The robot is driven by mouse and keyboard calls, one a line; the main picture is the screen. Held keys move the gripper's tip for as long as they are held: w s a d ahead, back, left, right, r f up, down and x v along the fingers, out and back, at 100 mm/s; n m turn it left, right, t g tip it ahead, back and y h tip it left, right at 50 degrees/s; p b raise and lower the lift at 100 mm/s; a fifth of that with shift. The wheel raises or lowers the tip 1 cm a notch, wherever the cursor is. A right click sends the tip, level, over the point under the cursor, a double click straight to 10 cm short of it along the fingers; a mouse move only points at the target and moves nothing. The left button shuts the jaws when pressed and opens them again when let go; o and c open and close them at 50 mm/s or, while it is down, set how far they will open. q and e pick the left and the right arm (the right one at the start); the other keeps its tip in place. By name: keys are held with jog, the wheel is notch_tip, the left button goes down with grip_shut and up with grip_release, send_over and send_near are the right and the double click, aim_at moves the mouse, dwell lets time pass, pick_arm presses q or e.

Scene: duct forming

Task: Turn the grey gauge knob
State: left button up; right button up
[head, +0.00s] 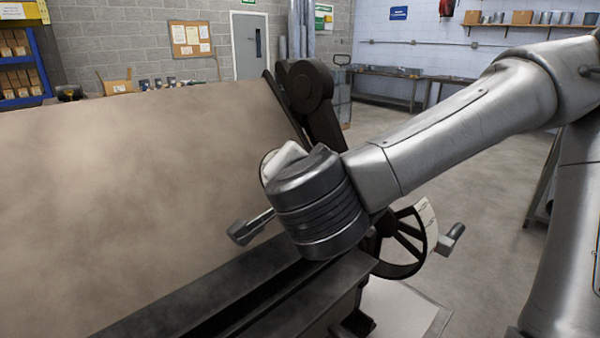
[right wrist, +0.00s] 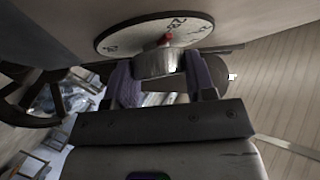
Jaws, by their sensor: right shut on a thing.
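The grey gauge knob (right wrist: 158,63) is a short metal cylinder under a white round dial (right wrist: 130,35) with dark markings and a small red pointer, seen in the right wrist view. My right gripper (right wrist: 163,74) is shut on the knob, one finger on each side. In the head view my right wrist hides the gripper and the knob. My left gripper is in neither view.
A large forming machine with a broad brown sheet (head: 130,190) fills the left and middle of the head view. A spoked handwheel (head: 408,235) and a lever handle (head: 250,228) stick out near my right wrist. Open floor (head: 475,200) lies to the right.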

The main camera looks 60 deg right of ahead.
dwell(0.3)
jog(key=o, duration=0.9)
jog(key=p+v, duration=0.1)
jog(key=v, duration=1.3)
jog(key=shift+w, duration=0.1)
jog(key=shift+r, duration=0.1)
